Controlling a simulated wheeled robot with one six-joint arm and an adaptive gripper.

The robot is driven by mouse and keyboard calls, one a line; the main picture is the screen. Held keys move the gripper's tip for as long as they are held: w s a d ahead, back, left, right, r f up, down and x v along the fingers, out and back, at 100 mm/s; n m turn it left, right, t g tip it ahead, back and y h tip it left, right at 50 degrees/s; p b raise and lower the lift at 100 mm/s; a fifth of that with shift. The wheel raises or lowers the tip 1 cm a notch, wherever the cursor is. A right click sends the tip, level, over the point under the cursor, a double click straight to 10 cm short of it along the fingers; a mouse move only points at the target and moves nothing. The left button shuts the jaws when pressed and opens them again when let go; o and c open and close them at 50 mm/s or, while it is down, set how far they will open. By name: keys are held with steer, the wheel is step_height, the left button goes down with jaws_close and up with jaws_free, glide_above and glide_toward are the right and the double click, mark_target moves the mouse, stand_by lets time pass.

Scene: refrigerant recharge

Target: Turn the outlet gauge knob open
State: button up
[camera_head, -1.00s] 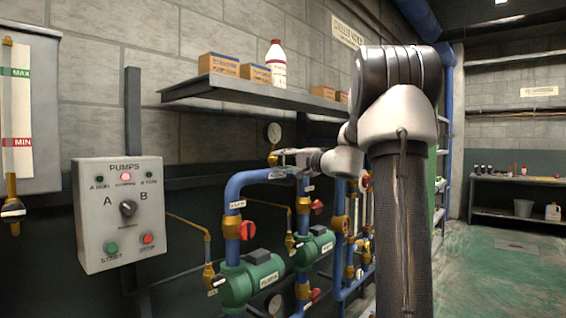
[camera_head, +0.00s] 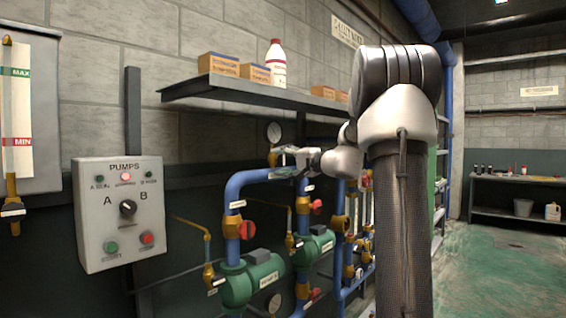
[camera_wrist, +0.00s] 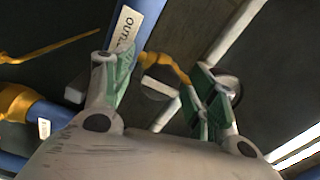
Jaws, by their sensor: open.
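The round outlet gauge (camera_head: 274,132) is on the wall below the shelf, with a small brass valve (camera_head: 273,157) under it. My gripper (camera_head: 283,155) is just right of this valve, above the bend of the blue pipe. In the wrist view, my gripper (camera_wrist: 165,85) has its green-padded fingers apart. A brass fitting (camera_wrist: 168,66) and a small pale tab (camera_wrist: 159,87) show in the gap. I cannot tell whether the tab is the knob or whether a finger touches it. The blue pipe labelled "OUT…" (camera_wrist: 146,22) runs behind the left finger.
Green pumps (camera_head: 250,282), red valve handles (camera_head: 247,230) and blue pipes (camera_head: 232,205) crowd the space below. The grey pump control box (camera_head: 90,225) is at left. A shelf (camera_head: 240,92) with boxes and a bottle overhangs the pipes. The floor (camera_head: 505,275) at right is largely clear.

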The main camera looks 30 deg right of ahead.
steer(key=shift+s, duration=0.1)
steer(key=v, duration=1.1)
steer(key=shift+s+d, duration=0.15)
steer(key=shift+s, duration=0.25)
